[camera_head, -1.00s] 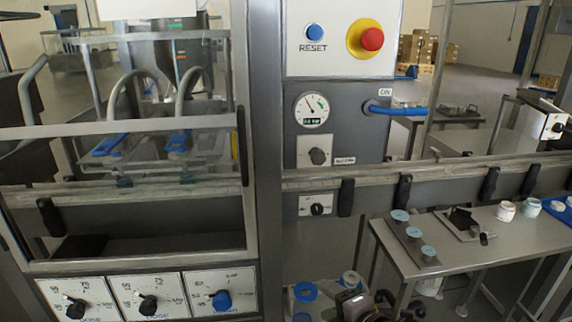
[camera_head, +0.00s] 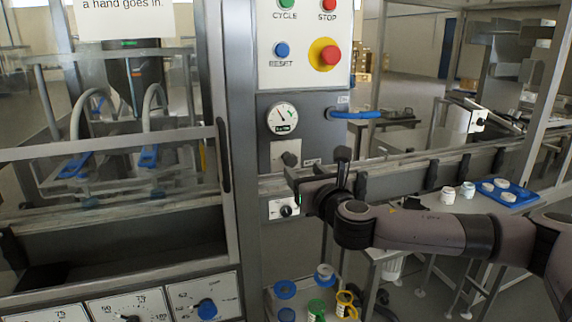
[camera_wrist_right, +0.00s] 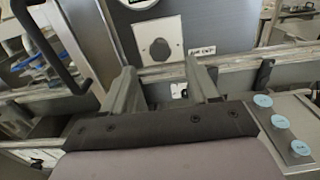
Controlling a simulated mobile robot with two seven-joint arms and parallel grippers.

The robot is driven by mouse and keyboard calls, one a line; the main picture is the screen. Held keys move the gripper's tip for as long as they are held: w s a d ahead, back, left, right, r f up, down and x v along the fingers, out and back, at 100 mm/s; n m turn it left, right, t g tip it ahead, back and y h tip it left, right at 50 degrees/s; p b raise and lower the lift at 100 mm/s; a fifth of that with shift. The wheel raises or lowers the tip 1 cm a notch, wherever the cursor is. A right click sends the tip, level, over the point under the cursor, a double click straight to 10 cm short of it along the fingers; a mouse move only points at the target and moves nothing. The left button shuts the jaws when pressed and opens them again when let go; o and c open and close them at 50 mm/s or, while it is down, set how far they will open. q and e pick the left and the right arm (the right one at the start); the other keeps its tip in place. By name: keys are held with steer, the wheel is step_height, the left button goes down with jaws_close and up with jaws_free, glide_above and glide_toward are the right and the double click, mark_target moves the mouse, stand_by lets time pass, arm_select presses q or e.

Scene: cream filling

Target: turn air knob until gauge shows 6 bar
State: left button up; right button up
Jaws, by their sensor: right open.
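The round white gauge (camera_head: 282,118) sits on the grey panel under the button box; its needle points to the upper left, and its digits are too small to read. The air knob (camera_head: 289,158) is below it, partly hidden by my right gripper (camera_head: 318,172) in the head view. In the right wrist view the knob (camera_wrist_right: 159,50) is a dark round shape on a white plate, ahead of and between the fingertips of my right gripper (camera_wrist_right: 165,78). The gripper is open, empty and apart from the knob. The gauge's lower edge (camera_wrist_right: 140,4) shows at the top. My left gripper is not in view.
A blue lever (camera_head: 353,115) sticks out right of the gauge. A metal rail (camera_head: 400,165) runs below the knob. Another dark knob (camera_head: 286,211) sits lower on the panel. A guarded machine (camera_head: 110,150) stands at the left, and a blue tray (camera_head: 522,200) lies on the right bench.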

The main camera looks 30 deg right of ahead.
mark_target(292, 161)
steer(key=shift+p+x, duration=0.5)
steer(key=shift+x, duration=2.8)
steer(key=c, duration=1)
